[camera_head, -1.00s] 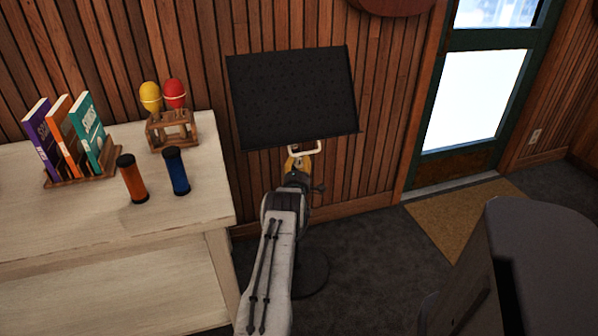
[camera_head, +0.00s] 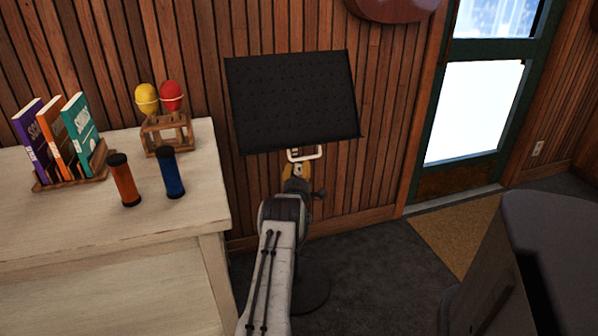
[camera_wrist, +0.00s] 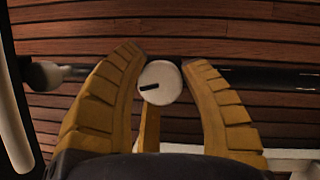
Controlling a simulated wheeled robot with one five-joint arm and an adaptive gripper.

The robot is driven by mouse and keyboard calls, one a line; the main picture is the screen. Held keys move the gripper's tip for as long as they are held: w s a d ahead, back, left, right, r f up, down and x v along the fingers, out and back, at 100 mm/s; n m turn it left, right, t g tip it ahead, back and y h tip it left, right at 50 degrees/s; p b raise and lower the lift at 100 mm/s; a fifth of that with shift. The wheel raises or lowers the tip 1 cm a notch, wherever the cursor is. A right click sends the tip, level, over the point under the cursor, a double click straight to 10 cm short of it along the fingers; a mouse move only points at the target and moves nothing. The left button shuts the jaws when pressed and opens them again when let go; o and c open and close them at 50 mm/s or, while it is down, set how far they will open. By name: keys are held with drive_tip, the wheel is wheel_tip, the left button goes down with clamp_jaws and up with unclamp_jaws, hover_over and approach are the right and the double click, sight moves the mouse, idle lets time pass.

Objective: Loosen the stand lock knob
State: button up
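The black music stand's desk (camera_head: 293,100) stands tilted against the wood wall in the head view. Its dark pole (camera_wrist: 255,78) runs sideways across the wrist view. The lock knob (camera_wrist: 160,82) is a round, whitish disc with a short black mark, in front of the pole. My gripper (camera_wrist: 162,68) has its yellow fingers on the left and right of the knob, their tips very close to its rim; I cannot tell whether they press on it. In the head view my gripper (camera_head: 296,170) is just below the desk, and the knob is hidden.
A pale table (camera_head: 120,225) on the left holds books (camera_head: 55,145), an orange shaker (camera_head: 124,181), a blue shaker (camera_head: 170,175) and maracas on a wooden rack (camera_head: 166,134). A dark object (camera_head: 560,240) fills the lower right. Carpet between is clear.

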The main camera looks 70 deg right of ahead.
drive_tip(key=o, duration=0.4)
drive_tip(key=shift+o, duration=0.2)
drive_tip(key=shift+a, duration=0.1)
drive_tip(key=v, duration=1.1)
drive_tip(key=shift+a, duration=0.4)
drive_tip(key=shift+s, duration=0.15)
